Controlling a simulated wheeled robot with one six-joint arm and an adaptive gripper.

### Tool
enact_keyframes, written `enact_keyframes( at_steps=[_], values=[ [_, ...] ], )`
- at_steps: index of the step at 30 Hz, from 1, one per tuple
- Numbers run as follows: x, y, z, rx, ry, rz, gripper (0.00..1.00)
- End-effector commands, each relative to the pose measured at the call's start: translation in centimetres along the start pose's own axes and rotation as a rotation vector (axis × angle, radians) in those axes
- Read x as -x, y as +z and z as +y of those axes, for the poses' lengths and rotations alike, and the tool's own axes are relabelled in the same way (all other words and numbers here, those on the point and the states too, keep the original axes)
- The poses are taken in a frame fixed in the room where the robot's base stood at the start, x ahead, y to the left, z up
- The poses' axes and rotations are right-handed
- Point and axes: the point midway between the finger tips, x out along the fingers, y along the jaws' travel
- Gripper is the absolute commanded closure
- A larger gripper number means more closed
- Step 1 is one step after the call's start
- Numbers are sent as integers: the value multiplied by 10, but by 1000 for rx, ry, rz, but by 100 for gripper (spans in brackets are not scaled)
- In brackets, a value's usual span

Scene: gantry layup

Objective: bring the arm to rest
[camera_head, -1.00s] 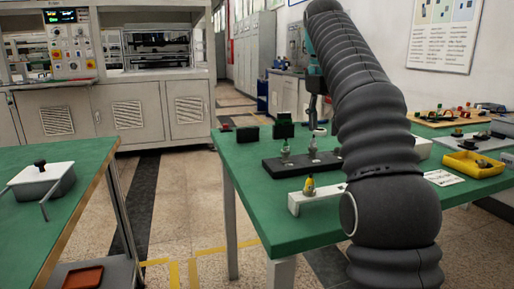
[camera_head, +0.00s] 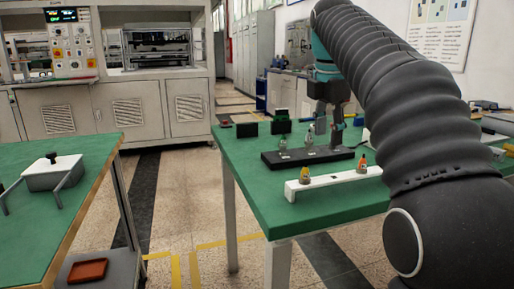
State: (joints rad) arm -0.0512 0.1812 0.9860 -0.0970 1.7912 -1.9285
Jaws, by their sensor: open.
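My arm (camera_head: 408,110) is covered in dark ribbed sleeving and arches from the lower right up to the top centre. Its end bends down over the right green table. My gripper (camera_head: 328,138) hangs at the wrist with its fingers pointing down, apart and with nothing visible between them. It is over or just behind the black block (camera_head: 278,160). I cannot tell whether the fingertips touch anything there.
The right green table (camera_head: 240,186) bears the black block with small fittings and a white rail (camera_head: 325,183) with a yellow and an orange-tipped piece. A left green table (camera_head: 90,157) holds a lidded grey box (camera_head: 50,177). Floor is clear between the tables.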

Motion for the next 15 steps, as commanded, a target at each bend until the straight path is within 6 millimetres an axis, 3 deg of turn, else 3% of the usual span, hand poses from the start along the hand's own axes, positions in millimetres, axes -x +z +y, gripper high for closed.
enact_keyframes(
  at_steps=[8,15],
  values=[
    [-20,-22,-59,-465,79,10,53],
    [-58,-49,-120,-906,148,54,53]
  ],
)
